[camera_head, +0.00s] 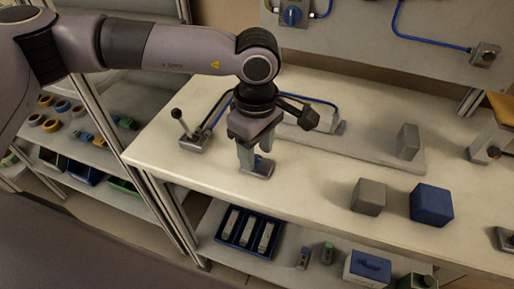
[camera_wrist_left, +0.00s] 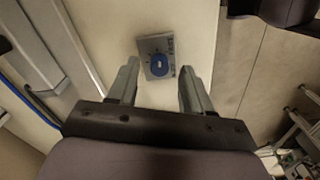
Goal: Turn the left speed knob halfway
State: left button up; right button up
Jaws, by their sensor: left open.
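The blue speed knob (camera_wrist_left: 159,66) sits on a small grey plate (camera_wrist_left: 150,45) with dark markings, on the pale bench top. In the head view the knob (camera_head: 262,162) is partly hidden by my left gripper's fingers. My left gripper (camera_head: 252,158) points down at it. In the left wrist view my left gripper (camera_wrist_left: 155,85) is open, with its two fingers spread apart. The knob shows beyond the fingertips, roughly midway between them. I see no contact with the knob. My right gripper is not in view.
A lever box (camera_head: 193,138) stands left of the gripper. A grey block (camera_head: 369,196) and a blue cube (camera_head: 431,203) stand to the right on the bench (camera_head: 310,185). A blue tray (camera_head: 248,231) sits on the shelf below.

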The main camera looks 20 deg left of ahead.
pick_arm(q)
jog(key=shift+f, duration=0.6)
jog(key=shift+c, duration=0.4)
grip_shut()
